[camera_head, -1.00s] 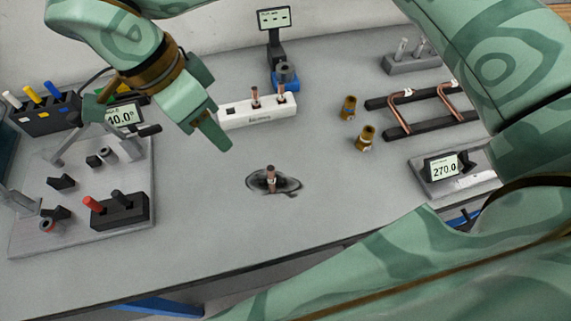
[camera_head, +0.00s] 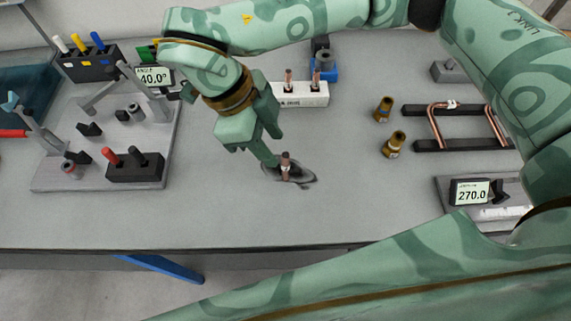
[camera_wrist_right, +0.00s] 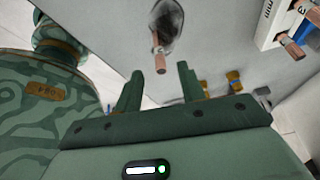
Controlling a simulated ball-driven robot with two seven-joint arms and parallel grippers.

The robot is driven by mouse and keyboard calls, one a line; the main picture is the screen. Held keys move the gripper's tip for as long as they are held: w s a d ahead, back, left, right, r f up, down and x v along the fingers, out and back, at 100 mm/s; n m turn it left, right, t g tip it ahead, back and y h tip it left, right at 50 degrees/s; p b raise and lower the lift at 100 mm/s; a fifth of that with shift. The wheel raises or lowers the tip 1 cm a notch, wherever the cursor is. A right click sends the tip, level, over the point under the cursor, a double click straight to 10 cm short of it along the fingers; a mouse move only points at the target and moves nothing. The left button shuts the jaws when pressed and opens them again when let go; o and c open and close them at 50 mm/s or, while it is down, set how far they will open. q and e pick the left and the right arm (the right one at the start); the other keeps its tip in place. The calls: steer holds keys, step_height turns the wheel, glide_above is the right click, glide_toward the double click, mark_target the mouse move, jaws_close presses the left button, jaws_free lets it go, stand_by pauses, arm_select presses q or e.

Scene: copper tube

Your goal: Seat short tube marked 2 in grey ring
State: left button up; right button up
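A short copper tube (camera_head: 286,168) with a pale band stands upright on a dark oval patch (camera_head: 303,176) in the middle of the table. I cannot read a number on it. My right gripper (camera_head: 277,149) is just left of the tube, angled down toward it. In the right wrist view the fingers (camera_wrist_right: 160,72) are spread and empty, with the tube (camera_wrist_right: 159,52) ahead of the gap between them. My left gripper is not in view.
A white block (camera_head: 303,96) holds copper tubes behind the patch. Two brass fittings (camera_head: 394,144) and a black rack (camera_head: 458,145) with bent tubes stand right. A bending fixture plate (camera_head: 100,178) is left. The table front is clear.

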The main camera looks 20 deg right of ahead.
glide_above(286, 179)
steer(key=f, duration=0.4)
steer(key=f+b, duration=0.1)
steer(key=f, duration=0.1)
steer(key=shift+w+d+f, duration=0.1)
steer(key=shift+w+f, duration=0.1)
steer(key=shift+w, duration=0.15)
jaws_close()
